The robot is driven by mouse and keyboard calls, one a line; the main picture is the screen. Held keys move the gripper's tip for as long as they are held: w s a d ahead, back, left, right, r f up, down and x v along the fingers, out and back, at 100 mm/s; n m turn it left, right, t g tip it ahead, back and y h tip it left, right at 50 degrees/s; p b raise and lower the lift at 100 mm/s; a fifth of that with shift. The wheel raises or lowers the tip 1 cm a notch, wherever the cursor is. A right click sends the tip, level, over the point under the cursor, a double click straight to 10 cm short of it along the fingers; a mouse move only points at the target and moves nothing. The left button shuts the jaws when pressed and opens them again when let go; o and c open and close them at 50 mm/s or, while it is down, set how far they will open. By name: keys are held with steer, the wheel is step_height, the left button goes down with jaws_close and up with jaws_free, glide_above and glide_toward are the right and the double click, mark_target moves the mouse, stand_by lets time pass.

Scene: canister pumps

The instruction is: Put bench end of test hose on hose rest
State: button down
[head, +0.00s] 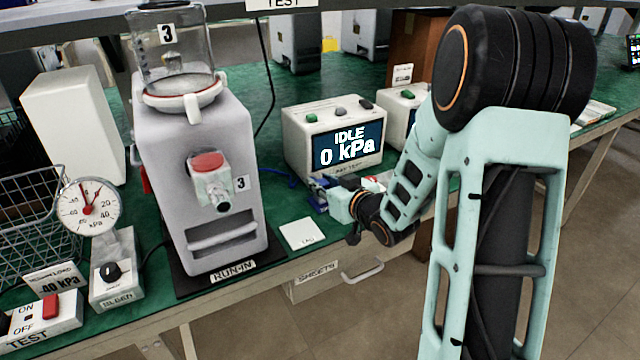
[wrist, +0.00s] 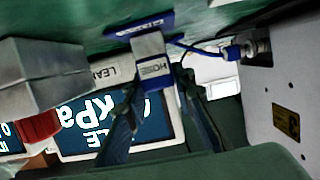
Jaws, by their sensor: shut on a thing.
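My gripper (head: 322,192) is low over the bench's front part, just in front of the tester with the IDLE 0 kPa screen. In the wrist view its dark fingers (wrist: 157,82) are closed on either side of a white-and-blue piece marked HOSE (wrist: 153,68), seemingly the bench end of the test hose. The thin blue hose (wrist: 195,48) runs from there to a blue fitting (wrist: 236,51) on a port of a pale housing. A blue strip with unreadable white lettering (wrist: 146,26) lies at the piece's far end; I cannot tell whether it is the hose rest.
The tester (head: 305,140) stands behind my gripper. Pump 3 (head: 190,130) stands to the left on a dark RUN-IN mat, with a white card (head: 302,234) between. A gauge (head: 87,207) and a wire basket (head: 30,225) are farther left. The bench's front edge is close.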

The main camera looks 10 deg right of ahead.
steer(key=shift+f, duration=0.1)
steer(key=c, duration=1.6)
jaws_free()
steer(key=shift+r, duration=0.2)
steer(key=v, duration=0.9)
steer(key=shift+s+d+f, duration=0.1)
steer(key=shift+s+f, duration=0.05)
steer(key=shift+s+d+r+b, duration=0.15)
steer(key=shift+s+b, duration=0.35)
steer(key=shift+b, duration=0.75)
steer(key=shift+b+v, duration=0.8)
steer(key=shift+b, duration=0.35)
steer(key=shift+r, duration=0.15)
